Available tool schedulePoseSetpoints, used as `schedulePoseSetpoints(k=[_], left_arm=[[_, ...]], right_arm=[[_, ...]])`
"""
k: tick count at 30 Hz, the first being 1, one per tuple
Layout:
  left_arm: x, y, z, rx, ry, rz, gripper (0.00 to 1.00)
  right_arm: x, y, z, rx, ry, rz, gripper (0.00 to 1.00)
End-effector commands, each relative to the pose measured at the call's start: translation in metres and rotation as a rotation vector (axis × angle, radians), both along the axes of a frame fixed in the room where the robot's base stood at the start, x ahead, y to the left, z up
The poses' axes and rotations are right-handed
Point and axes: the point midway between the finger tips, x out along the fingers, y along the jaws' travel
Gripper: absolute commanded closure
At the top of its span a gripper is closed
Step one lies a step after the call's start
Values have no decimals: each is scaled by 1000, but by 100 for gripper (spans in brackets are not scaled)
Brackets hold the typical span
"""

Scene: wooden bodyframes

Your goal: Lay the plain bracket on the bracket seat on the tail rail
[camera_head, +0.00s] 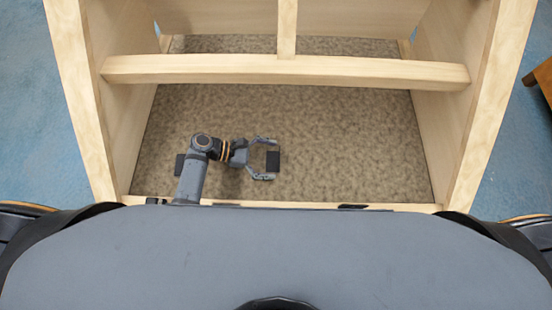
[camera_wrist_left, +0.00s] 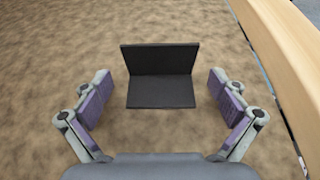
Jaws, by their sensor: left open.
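A dark, L-shaped bracket (camera_head: 272,161) is inside the wooden frame, over the patterned floor. In the left wrist view the bracket (camera_wrist_left: 160,92) shows one flat plate and one raised plate. My left gripper (camera_head: 266,160) is open around it. In the left wrist view the fingers of the left gripper (camera_wrist_left: 162,98) stand to either side of the bracket, with a gap on both sides. A pale wooden near rail (camera_head: 290,205) runs along the front edge, partly hidden by my body. I cannot make out the bracket seat for certain. My right gripper is not in view.
A wooden crossbar (camera_head: 290,70) spans the frame beyond the arm. Side walls (camera_head: 440,120) close off left and right. A small dark piece (camera_head: 352,207) lies at the near rail. A wooden rail (camera_wrist_left: 275,50) runs close on the wrist view's right. The floor right of the gripper is clear.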

Motion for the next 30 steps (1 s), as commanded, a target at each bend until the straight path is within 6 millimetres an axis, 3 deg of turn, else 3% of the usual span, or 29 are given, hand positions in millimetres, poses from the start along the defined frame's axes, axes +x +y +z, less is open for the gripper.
schedulePoseSetpoints(k=[4,20,30], left_arm=[[0,0,0,1,0,0,4],[0,1,0,0,-1,0,76],[1,-1,10,0,-1,2,77]], right_arm=[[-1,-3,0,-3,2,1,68],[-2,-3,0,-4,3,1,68],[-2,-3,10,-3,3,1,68]])
